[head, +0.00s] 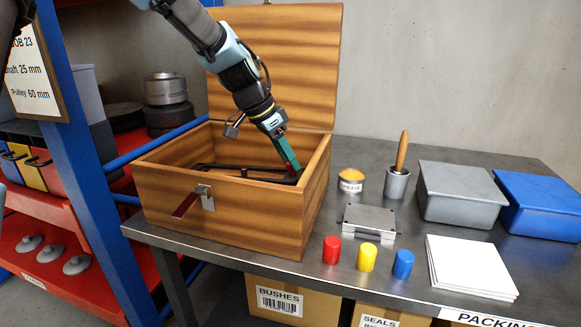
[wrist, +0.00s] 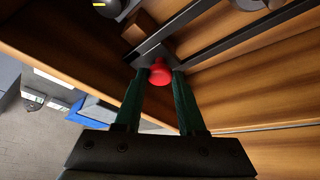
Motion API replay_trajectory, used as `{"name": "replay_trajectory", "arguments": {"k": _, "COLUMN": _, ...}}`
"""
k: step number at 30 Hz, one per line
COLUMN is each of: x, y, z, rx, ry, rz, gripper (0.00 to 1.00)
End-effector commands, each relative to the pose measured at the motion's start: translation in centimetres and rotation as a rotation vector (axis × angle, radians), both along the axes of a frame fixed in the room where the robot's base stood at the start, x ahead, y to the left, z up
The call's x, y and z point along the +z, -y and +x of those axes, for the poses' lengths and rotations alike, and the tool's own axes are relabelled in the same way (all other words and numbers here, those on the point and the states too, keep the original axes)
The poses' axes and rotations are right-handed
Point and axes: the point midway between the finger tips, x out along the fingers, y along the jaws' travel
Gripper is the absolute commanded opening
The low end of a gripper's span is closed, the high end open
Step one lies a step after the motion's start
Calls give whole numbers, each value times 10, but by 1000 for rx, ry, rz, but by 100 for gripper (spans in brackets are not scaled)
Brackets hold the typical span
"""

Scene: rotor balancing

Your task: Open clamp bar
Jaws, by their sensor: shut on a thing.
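The clamp bar is a black frame-like bar (head: 235,170) lying across the inside of the open wooden box (head: 225,212). My gripper (head: 296,172) reaches down into the box at its right side. In the wrist view, my gripper (wrist: 156,72) has its green fingers on either side of a red knob (wrist: 160,72) at the end of the dark bar (wrist: 205,30). The fingers are shut on the red knob. In the head view the knob is mostly hidden by the fingers.
The box lid (head: 285,60) stands open at the back. To the right are a tin (head: 351,182), a mortar-like cup (head: 397,183), a metal block (head: 368,222), a grey bin (head: 455,200) and a blue bin (head: 545,210). Red, yellow and blue cylinders (head: 367,258) stand in front.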

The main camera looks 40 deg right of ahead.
Motion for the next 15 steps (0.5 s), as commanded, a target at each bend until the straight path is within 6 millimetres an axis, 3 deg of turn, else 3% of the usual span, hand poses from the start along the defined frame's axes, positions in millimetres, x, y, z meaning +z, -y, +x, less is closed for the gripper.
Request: {"name": "replay_trajectory", "arguments": {"k": 15, "x": 108, "y": -31, "z": 51, "rx": 8, "ry": -339, "rz": -224, "gripper": 0}}
